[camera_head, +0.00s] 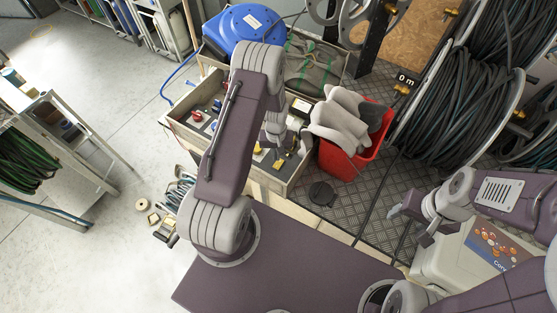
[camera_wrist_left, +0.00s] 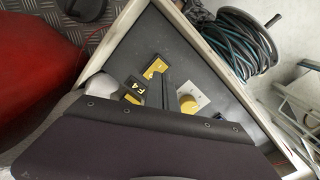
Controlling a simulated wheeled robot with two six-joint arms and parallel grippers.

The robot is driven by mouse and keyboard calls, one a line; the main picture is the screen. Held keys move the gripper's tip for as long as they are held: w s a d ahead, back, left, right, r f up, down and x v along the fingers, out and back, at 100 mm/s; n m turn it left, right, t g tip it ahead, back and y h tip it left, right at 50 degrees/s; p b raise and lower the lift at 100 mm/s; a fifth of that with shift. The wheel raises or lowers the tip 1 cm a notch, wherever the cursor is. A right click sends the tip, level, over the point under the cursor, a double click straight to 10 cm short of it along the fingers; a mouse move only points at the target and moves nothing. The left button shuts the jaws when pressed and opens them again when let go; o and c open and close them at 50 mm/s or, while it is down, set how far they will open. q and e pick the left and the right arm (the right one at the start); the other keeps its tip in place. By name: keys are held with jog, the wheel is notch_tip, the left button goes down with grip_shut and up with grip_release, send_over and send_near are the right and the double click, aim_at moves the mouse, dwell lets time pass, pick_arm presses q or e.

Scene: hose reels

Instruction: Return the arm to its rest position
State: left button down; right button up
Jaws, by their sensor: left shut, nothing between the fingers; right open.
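My left arm (camera_head: 233,140) rises from its mount, bends at the top and reaches down over a wooden tray (camera_head: 181,132). My left gripper (camera_head: 277,148) is shut and empty at its end, above the tray's right part. The arm partly hides the tray. In the left wrist view, a purple part of my own arm fills the bottom, and the dark fingers (camera_wrist_left: 167,88) show over the tray (camera_wrist_left: 226,54). My right gripper (camera_head: 411,225) is open and empty at the right, over the textured metal floor plate, beside a white box.
Large hose drums (camera_head: 457,105) fill the right. A black disc (camera_head: 321,194) lies on the plate. The concrete floor at left is mostly clear.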

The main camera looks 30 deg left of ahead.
pick_arm(q)
jog(key=shift+r, duration=0.6)
pick_arm(e)
jog(key=shift+r, duration=0.5)
pick_arm(q)
jog(key=w+d+r+m+t+b, duration=0.1)
jog(key=w+d+r+t, duration=0.15)
jog(key=r, duration=0.55)
jog(key=w+d+r+m+t+b, duration=0.1)
jog(key=d+r, duration=0.2)
jog(key=r, duration=0.5)
jog(key=s+d+r+m+g, duration=0.2)
jog(key=s, duration=1.4)
jog(key=shift+m, duration=0.4)
pick_arm(e)
notch_tip(320, 180, down, 2)
jog(key=shift+f, duration=0.2)
